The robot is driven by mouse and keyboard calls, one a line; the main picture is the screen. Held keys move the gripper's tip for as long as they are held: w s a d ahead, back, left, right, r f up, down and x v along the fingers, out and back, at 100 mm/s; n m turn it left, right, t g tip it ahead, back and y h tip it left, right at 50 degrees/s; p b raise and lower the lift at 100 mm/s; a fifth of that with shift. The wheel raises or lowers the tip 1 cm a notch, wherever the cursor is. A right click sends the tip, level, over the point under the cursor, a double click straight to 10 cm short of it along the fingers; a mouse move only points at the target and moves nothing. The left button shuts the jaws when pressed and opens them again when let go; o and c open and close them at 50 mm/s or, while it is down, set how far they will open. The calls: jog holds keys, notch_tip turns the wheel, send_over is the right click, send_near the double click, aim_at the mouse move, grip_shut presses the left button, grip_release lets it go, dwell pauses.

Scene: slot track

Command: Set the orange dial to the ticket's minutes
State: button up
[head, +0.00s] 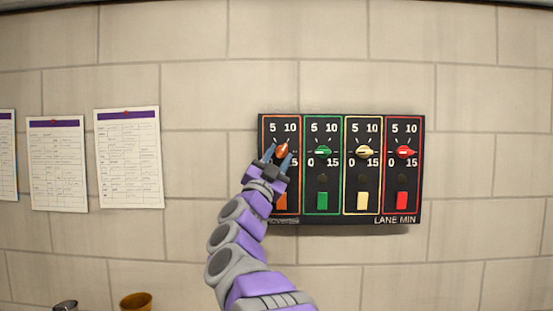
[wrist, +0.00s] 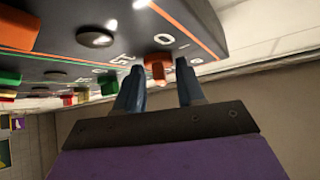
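The orange dial (head: 282,150) is at the left end of a black wall panel, under the numbers 5 and 10. Its knob looks close to upright, with a slight tilt; I cannot tell its exact setting. My gripper (head: 277,155) is at this dial, with one finger on each side. In the wrist view the orange dial (wrist: 158,68) shows between the two blue fingertips of my gripper (wrist: 158,78). The fingers are apart, with small gaps beside the knob. Paper sheets with purple headers (head: 129,160) hang on the wall at left; their writing is too small to read.
The panel (head: 333,219) also has a green dial (head: 323,151), a cream dial (head: 364,151) and a red dial (head: 404,152), each above a coloured block. A yellow-brown cup (head: 136,301) is at the bottom left. The wall right of the panel is bare.

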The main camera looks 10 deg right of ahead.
jog(key=b+v, duration=0.4)
jog(key=v, duration=1.3)
jog(key=shift+s+a, duration=0.2)
jog(key=shift+r, duration=0.1)
jog(key=a+f+n+g+y+b, duration=0.1)
jog(key=a+f+n+y+b, duration=0.25)
jog(key=f+n+y, duration=0.65)
jog(key=a+f+n+g+y+b, duration=0.2)
jog(key=f+n+y+b, duration=0.3)
jog(key=f+y, duration=0.65)
jog(key=s+d+f+n+g+h+b, duration=0.1)
jog(key=s+f+g+h+b, duration=0.25)
jog(key=f, duration=0.95)
jog(key=s+d+f+g+h+b, duration=0.1)
jog(key=s+d+f+g+b, duration=0.3)
jog(key=s+f, duration=0.85)
jog(key=s+d+f+g+b, duration=0.2)
jog(key=s+d+f+g, duration=0.4)
jog(key=s+f, duration=0.7)
jog(key=s+d+f+g+b, duration=0.1)
jog(key=s+d+f+g, duration=0.1)
jog(key=s, duration=0.5)
jog(key=s+d+f+g+h+b, duration=0.1)
jog(key=s+d+f+g, duration=0.1)
jog(key=s, duration=0.5)
jog(key=shift+s+m+g+b, duration=0.25)
jog(key=shift+m+g+b, duration=0.05)
jog(key=shift+g, duration=0.45)
